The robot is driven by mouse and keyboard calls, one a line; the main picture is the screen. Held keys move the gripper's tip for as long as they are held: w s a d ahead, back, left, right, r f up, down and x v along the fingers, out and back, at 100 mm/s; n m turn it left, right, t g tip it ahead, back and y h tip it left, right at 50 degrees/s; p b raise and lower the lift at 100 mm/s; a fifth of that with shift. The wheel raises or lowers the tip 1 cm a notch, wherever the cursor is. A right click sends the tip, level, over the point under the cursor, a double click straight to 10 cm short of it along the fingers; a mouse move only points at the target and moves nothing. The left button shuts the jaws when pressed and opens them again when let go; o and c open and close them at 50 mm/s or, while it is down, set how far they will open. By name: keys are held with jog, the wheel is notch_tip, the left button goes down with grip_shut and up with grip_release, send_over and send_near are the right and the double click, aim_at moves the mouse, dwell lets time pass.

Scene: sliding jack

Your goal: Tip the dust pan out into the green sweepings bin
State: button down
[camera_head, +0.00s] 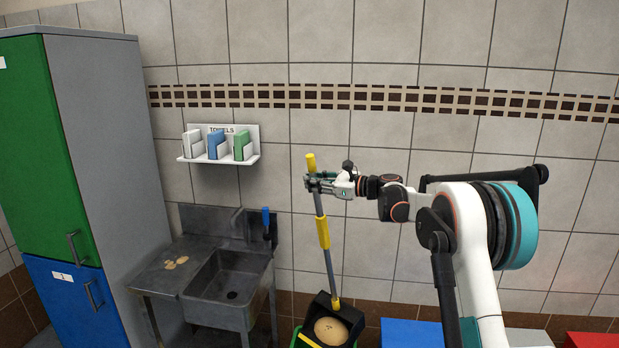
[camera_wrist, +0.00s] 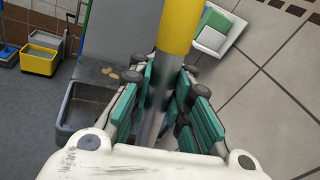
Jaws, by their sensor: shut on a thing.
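The dust pan has a black pan (camera_head: 350,318) on a long grey handle with a yellow grip and a yellow top. The handle (camera_head: 327,262) leans slightly, its top to the left. Tan sweepings (camera_head: 330,331) show in the pan. My gripper (camera_head: 317,183) is shut around the handle just below its yellow top; the handle also shows between the fingers in the wrist view (camera_wrist: 154,112). A green edge (camera_head: 297,337), perhaps the green sweepings bin, shows beside the pan at the bottom. I cannot tell whether the pan touches it or hangs over it.
A steel sink (camera_head: 228,290) with tan crumbs on its drainboard stands left of the pan. A towel shelf (camera_head: 220,158) hangs above it. A tall green and blue cabinet (camera_head: 110,140) stands at left. Blue (camera_head: 410,334) and red (camera_head: 592,341) boxes stand at lower right.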

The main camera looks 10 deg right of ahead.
jog(key=shift+w+a, duration=0.1)
jog(key=shift+a, duration=0.05)
jog(key=shift+s+a+f+n+h+b, duration=0.25)
jog(key=shift+s+a+f+n+b, duration=1.05)
jog(key=shift+s+a, duration=2.8)
jog(key=shift+s+a+f+n+h+b, duration=0.3)
jog(key=shift+s+a+f+b, duration=0.35)
jog(key=shift+s+a+f, duration=2.35)
jog(key=s+a+f+n+h+b, duration=0.1)
jog(key=s+a+f+n+b, duration=0.3)
jog(key=s+a+f+b, duration=0.9)
jog(key=shift+s+a+f+n+t+h, duration=0.35)
jog(key=shift+s+a+f, duration=4.4)
jog(key=shift+a, duration=2)
jog(key=shift+r, duration=0.1)
